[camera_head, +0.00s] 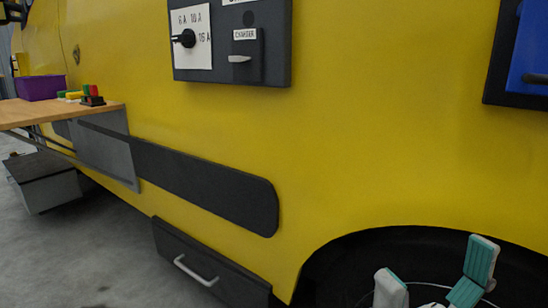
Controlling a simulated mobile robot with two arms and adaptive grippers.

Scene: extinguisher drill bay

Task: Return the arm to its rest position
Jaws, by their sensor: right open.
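My right gripper (434,268) shows at the bottom right, with pale fingers and teal pads. Its two fingers are spread apart and nothing shows between them. It is in front of the dark wheel arch (400,245) of the yellow vehicle; I cannot tell how far from it. The rest of that arm is out of the picture below. My left gripper is not in view.
The yellow vehicle side (370,120) fills most of the view. It carries a dark switch panel (275,70), a blue-fronted box (530,50) and a handled drawer (210,270). A wooden shelf (25,114) with a purple bin (38,88) juts out at left.

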